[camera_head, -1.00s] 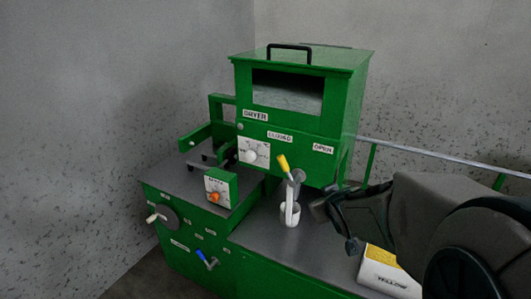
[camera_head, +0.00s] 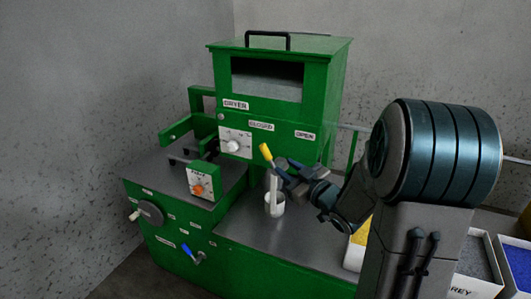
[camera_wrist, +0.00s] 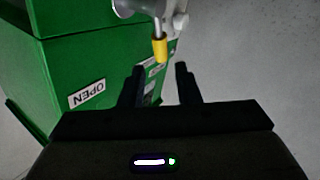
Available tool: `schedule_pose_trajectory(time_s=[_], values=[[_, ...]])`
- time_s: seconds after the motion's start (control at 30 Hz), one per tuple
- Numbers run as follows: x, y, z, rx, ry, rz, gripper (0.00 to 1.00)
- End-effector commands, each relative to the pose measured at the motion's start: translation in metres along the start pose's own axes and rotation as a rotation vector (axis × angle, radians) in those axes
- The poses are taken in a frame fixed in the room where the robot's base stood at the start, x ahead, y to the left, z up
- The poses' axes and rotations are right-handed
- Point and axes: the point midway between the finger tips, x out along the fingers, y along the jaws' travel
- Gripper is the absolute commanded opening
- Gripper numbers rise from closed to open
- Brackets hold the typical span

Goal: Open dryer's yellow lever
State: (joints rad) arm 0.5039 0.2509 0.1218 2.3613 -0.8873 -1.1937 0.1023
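The dryer (camera_head: 275,95) is a green box with "CLOSED" and "OPEN" labels on its front. Its yellow lever (camera_head: 266,152) points up and to the left, near the "CLOSED" label. In the wrist view the lever's yellow tip (camera_wrist: 160,48) is ahead of my gripper (camera_wrist: 159,70), roughly between the lines of the two fingers. My gripper (camera_head: 285,172) is just right of the lever in the head view. Its two fingers are apart with nothing held between them. The "OPEN" label (camera_wrist: 87,95) is at the left in the wrist view.
A yellow-labelled box (camera_head: 356,245) and bins with grey (camera_head: 478,262) and blue contents (camera_head: 518,262) are at right. A white dial (camera_head: 234,146) and an orange knob (camera_head: 198,190) lie left of the lever.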

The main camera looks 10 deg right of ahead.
Motion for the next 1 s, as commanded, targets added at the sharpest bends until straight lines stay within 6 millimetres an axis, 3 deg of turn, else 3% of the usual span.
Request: schedule_pose_trajectory(time_s=[0.3,0.5,0.93,1.0], values=[[0.069,0.0,-0.001,0.0,0.0,-0.003,0.3],[0.097,0.0,0.0,0.0,-0.002,0.0,0.3],[0.107,0.0,0.0,-0.001,-0.002,0.001,0.3],[0.107,0.0,0.0,-0.001,-0.002,0.001,0.13]])
